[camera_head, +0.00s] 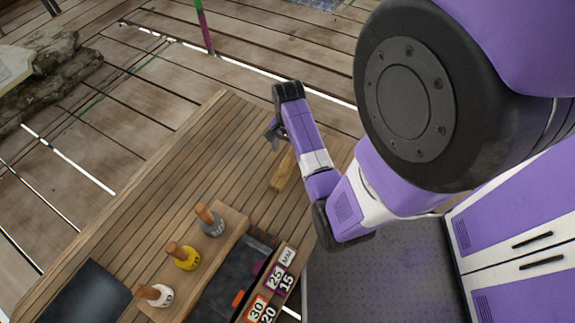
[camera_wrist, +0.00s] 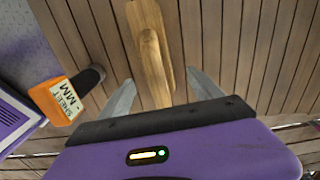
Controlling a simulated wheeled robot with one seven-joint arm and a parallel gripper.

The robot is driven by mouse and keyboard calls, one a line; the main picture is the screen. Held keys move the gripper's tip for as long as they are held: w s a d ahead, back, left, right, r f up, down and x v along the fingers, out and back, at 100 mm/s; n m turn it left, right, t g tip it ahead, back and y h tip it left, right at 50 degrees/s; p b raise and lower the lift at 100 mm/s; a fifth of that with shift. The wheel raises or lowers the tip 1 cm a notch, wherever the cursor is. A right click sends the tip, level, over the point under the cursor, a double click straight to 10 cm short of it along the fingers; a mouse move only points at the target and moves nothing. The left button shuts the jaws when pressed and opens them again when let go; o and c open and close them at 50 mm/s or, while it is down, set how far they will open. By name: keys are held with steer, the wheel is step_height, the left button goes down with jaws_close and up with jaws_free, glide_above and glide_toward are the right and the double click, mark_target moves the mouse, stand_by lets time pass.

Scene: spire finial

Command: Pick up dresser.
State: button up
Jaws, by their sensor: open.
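The dresser, a pale wooden tool with a flat body and a raised rounded handle, lies on the slatted wooden bench (camera_head: 150,190). In the head view the dresser (camera_head: 282,172) shows below my forearm, partly hidden by it. In the wrist view the dresser (camera_wrist: 152,62) runs from the top edge down between my fingers. My gripper (camera_head: 274,135) is open, and its two grey fingers (camera_wrist: 162,92) stand on either side of the dresser with gaps. The dresser's near end is hidden behind my gripper body.
A wooden rack with several wooden-handled tools (camera_head: 183,256) stands at the bench's lower middle, beside a dark tray and numbered labels (camera_head: 270,287). A dark sheet (camera_head: 85,295) lies lower left. An orange labelled block (camera_wrist: 56,100) is left in the wrist view. The bench's upper left is clear.

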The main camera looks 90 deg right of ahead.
mark_target(290, 160)
steer(key=f, duration=0.1)
steer(key=f+b, duration=0.1)
steer(key=f, duration=0.1)
steer(key=f+b, duration=0.1)
steer(key=f, duration=0.1)
steer(key=shift+s+a+f, duration=0.2)
steer(key=shift+a, duration=0.05)
steer(key=shift+r, duration=0.1)
jaws_close()
